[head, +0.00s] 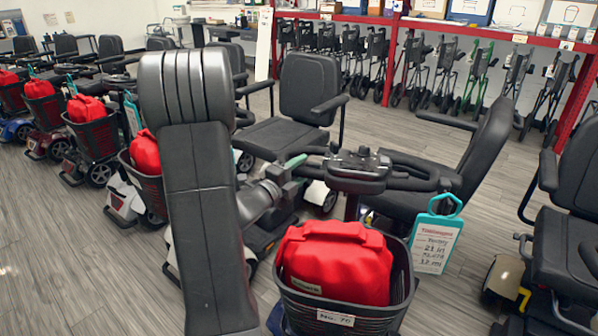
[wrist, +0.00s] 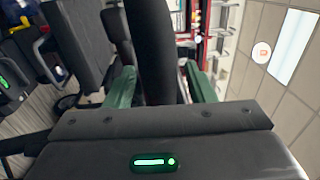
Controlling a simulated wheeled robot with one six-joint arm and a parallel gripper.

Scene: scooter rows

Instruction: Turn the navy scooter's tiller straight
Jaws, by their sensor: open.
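The nearest scooter's tiller head (head: 357,165) is dark, with handles out to both sides. Below it hangs a black basket (head: 345,318) labelled No. 70, holding a red bag (head: 337,262). A sliver of blue bodywork shows left of the basket; most of the body is hidden. My gripper (head: 297,166), with green fingers, is at the tiller's left handle. In the wrist view my gripper (wrist: 163,88) is open, with a dark bar (wrist: 152,45), seemingly that handle, between its fingers. I cannot tell whether either finger touches it.
A white tag (head: 435,245) hangs by the tiller's right handle. A black seat (head: 485,150) stands behind the tiller, another seat (head: 310,88) further back. Scooters with red bags line the left. Folded walkers (head: 432,72) stand under a red shelf. Grey floor (head: 60,240) is clear at front left.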

